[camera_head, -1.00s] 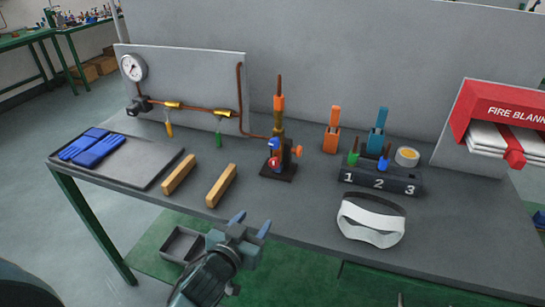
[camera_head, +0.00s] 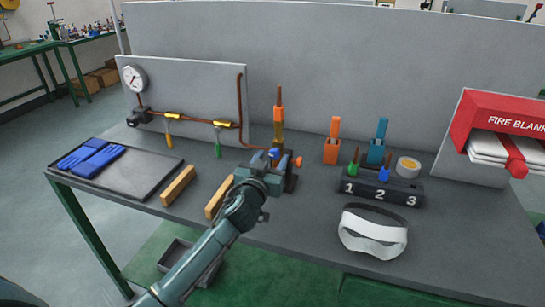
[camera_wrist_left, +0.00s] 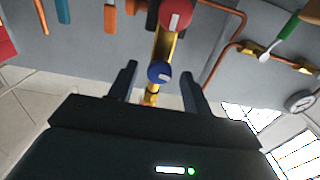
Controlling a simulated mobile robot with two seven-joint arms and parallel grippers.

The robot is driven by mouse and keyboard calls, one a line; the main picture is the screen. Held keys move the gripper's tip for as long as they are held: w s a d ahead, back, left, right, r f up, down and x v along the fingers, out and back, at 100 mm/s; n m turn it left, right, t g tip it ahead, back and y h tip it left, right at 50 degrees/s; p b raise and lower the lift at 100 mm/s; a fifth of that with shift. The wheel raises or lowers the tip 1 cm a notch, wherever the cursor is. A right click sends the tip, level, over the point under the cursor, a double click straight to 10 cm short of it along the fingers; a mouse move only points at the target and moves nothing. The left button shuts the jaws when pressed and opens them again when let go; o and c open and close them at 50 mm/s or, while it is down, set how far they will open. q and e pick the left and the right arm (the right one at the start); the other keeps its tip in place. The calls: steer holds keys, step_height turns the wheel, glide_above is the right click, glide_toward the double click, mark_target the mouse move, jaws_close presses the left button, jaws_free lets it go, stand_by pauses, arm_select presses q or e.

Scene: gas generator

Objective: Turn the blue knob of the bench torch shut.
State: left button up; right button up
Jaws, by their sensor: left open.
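The bench torch (camera_head: 279,112) stands upright on the table, with brass and orange parts on its tube. Its blue knob (camera_head: 274,152) shows just above my left gripper (camera_head: 268,163), which covers much of the torch's lower part. In the left wrist view the blue knob (camera_wrist_left: 158,72) appears between the two spread fingers of my left gripper (camera_wrist_left: 157,80). I see no finger clearly touching it. The torch's red knob (camera_wrist_left: 175,14) shows beyond it at the top of that view. The gripper is open and empty. My right gripper is out of view.
A gauge (camera_head: 134,78) and copper pipe with valves sit on the left panel. Wooden blocks (camera_head: 178,185) and a tray (camera_head: 112,183) with blue gloves lie left. A numbered rack (camera_head: 382,192), orange and teal torches and a white visor (camera_head: 372,235) are right.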

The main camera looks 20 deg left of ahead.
arm_select(q)
steer(key=shift+w, duration=0.65)
steer(key=shift+c, duration=0.3)
steer(key=c, duration=0.9)
